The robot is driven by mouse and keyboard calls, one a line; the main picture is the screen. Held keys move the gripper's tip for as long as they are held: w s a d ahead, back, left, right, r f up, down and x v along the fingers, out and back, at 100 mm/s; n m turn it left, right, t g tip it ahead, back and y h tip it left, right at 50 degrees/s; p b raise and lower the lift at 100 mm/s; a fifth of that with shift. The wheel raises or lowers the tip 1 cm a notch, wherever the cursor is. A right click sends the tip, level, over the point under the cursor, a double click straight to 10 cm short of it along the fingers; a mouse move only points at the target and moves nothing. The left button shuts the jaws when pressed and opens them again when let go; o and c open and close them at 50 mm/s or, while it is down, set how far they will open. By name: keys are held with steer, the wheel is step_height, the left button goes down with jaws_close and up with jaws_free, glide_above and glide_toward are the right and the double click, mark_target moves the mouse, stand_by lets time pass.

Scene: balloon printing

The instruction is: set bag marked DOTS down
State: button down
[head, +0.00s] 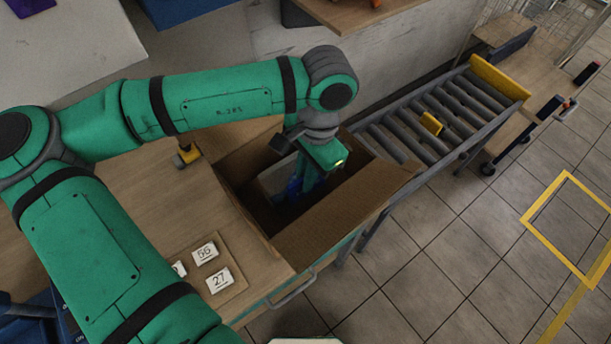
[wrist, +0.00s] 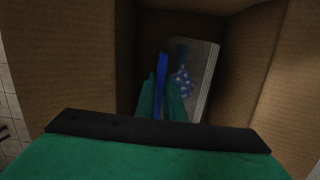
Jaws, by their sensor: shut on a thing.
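My gripper (head: 305,186) reaches down inside an open cardboard box (head: 325,213). In the wrist view my gripper (wrist: 161,98) is shut on a thin blue bag (wrist: 162,72), seen edge-on between the green fingers. Its blue also shows at the fingers in the head view (head: 294,187). Beside it in the box is a pale grey panel (wrist: 205,75) with a blue dotted balloon-like picture; it also shows in the head view (head: 276,178). No DOTS lettering is readable. Whether the bag touches the box floor is hidden in shadow.
The box stands at the end of a wooden table (head: 135,190), its flaps spread open. Number cards (head: 219,279) lie on the table. A roller conveyor (head: 440,115) with a yellow block (head: 431,123) runs off behind the box.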

steer(key=shift+d+f, duration=0.1)
steer(key=shift+f, duration=0.2)
steer(key=shift+w+f, duration=0.15)
steer(key=shift+w, duration=0.05)
steer(key=c, duration=1.9)
jaws_free()
steer(key=shift+o, duration=0.2)
steer(key=shift+d, duration=0.15)
steer(key=shift+s+a, duration=0.1)
steer(key=shift+a, duration=0.15)
steer(key=shift+r, duration=0.2)
step_height(320, 180, up, 12)
steer(key=w+d, duration=0.1)
steer(key=shift+d, duration=0.35)
steer(key=shift+w+a+f, duration=0.1)
